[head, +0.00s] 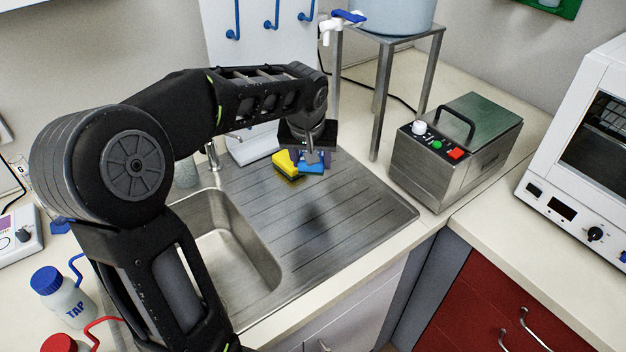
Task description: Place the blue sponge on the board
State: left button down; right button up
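The blue sponge (311,169) shows at the back of the ribbed steel draining board (345,215), to the right of the sink basin. A yellow sponge (286,166) is right beside it on the left. My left gripper (313,158) points down directly over the blue sponge and partly covers it. I cannot tell whether its fingers are open or shut on the sponge, or whether the sponge touches the board. My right gripper is not in view.
The sink basin (225,240) lies left of the draining board. A steel box with a black handle (455,150) stands to the right, and a metal stand (381,95) with a water container (395,15) behind. Bottles (65,297) stand at lower left. The board's front is clear.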

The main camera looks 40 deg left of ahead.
pick_arm(q)
jog(key=shift+s+d+r+m, duration=0.1)
jog(key=shift+d+r+m, duration=0.1)
jog(key=shift+m, duration=0.1)
jog(key=shift+f, duration=0.1)
jog(key=shift+f, duration=0.1)
send_over(313, 197)
jog(key=s, duration=0.1)
jog(key=shift+s+d+f+p, duration=0.1)
jog(key=shift+d+f+p, duration=0.1)
jog(key=shift+f, duration=1.35)
jog(key=shift+d+f+p, duration=0.15)
jog(key=shift+f+p, duration=0.05)
jog(key=shift+f, duration=1.3)
jog(key=shift+f, duration=1.85)
